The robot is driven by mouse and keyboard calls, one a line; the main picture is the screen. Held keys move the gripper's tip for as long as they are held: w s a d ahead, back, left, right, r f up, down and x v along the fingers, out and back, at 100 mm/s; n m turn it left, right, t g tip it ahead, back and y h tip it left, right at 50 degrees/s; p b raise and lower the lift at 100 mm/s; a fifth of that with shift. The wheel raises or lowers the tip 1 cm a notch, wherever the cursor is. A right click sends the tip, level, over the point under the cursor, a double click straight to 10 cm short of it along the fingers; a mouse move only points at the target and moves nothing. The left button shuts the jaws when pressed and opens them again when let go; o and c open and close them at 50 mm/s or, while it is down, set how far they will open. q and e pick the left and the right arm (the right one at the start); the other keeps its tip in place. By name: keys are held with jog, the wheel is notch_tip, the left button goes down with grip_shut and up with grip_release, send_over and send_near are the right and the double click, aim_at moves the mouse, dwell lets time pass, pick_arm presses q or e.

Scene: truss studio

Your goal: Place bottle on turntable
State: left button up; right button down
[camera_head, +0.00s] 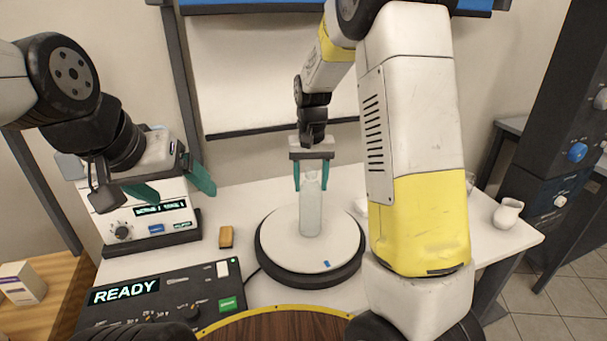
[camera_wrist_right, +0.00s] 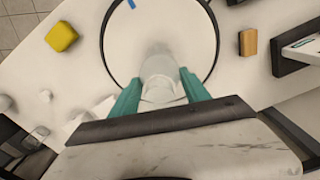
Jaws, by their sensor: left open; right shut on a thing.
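The bottle (camera_head: 311,212) is pale and translucent and stands upright over the white turntable (camera_head: 285,254), which has a dark rim and a small blue mark. My right gripper (camera_head: 311,183) is shut on the bottle's upper part, with one teal finger on each side. In the right wrist view the bottle (camera_wrist_right: 158,72) sits between the fingertips of my right gripper (camera_wrist_right: 160,88), with the turntable (camera_wrist_right: 150,30) below it. I cannot tell whether its base touches the surface. My left gripper (camera_head: 172,189) is open and empty in front of a white device at the left.
A control panel reading READY (camera_head: 160,300) lies front left. A tan block (camera_head: 226,237) sits left of the turntable. A white jug (camera_head: 508,213) stands at the table's right end. The right wrist view also shows a yellow block (camera_wrist_right: 61,36).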

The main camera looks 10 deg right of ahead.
jog(key=shift+f, duration=0.1)
jog(key=c, duration=0.5)
grip_release()
notch_tip(320, 180, up, 12)
jog(key=shift+s+d+r+n+t+y, duration=0.3)
jog(key=shift+s+d+r+t, duration=0.55)
jog(key=shift+s, duration=3.05)
jog(key=shift+s+d+r+n+t+y, duration=0.15)
jog(key=shift+s+r+t+y, duration=0.7)
jog(key=shift+s, duration=3)
jog(key=shift+s+d+r+n+t+h, duration=0.1)
jog(key=shift+s+d+r+n+t, duration=0.3)
jog(key=shift+s+t, duration=2.25)
jog(key=shift+s+f+g, duration=0.1)
jog(key=shift+s+g, duration=1.15)
